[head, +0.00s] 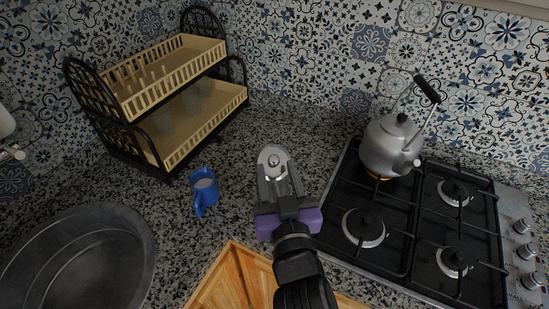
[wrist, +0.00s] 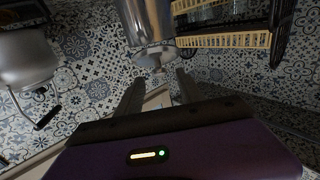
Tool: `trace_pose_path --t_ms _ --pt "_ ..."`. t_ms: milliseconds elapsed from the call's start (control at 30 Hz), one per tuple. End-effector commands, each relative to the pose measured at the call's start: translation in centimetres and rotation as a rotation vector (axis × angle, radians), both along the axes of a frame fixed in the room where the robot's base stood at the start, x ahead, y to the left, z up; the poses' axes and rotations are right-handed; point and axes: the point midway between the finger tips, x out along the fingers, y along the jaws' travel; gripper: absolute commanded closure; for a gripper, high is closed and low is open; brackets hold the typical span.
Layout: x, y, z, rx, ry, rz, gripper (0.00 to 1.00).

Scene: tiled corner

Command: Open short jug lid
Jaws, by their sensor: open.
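The short jug looks like a shiny metal cylinder in the wrist view (wrist: 147,22), where the picture appears upside down. Its round lid with a small knob shows in the head view (head: 273,158) and in the wrist view (wrist: 153,53). My gripper (head: 276,170) is open and empty. Its two fingertips (wrist: 159,76) are at the lid's near side, roughly either side of the knob in the wrist view. I cannot tell whether they touch the lid. The lid appears shut on the jug. My gripper hides most of the jug's body in the head view.
A two-tier dish rack (head: 165,88) is at the back left. A metal kettle (head: 391,145) stands on the hob (head: 404,220) at the right. A large metal basin (head: 78,258) is front left.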

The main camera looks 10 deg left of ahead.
Motion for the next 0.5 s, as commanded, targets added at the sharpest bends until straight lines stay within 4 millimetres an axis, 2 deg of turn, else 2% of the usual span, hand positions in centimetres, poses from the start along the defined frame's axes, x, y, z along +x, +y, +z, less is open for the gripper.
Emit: trace_pose_path --t_ms 200,500 --pt "2.3 0.7 0.2 -0.001 -0.001 0.0 0.56" --pt "2.8 0.8 0.0 0.0 0.0 0.0 0.56"
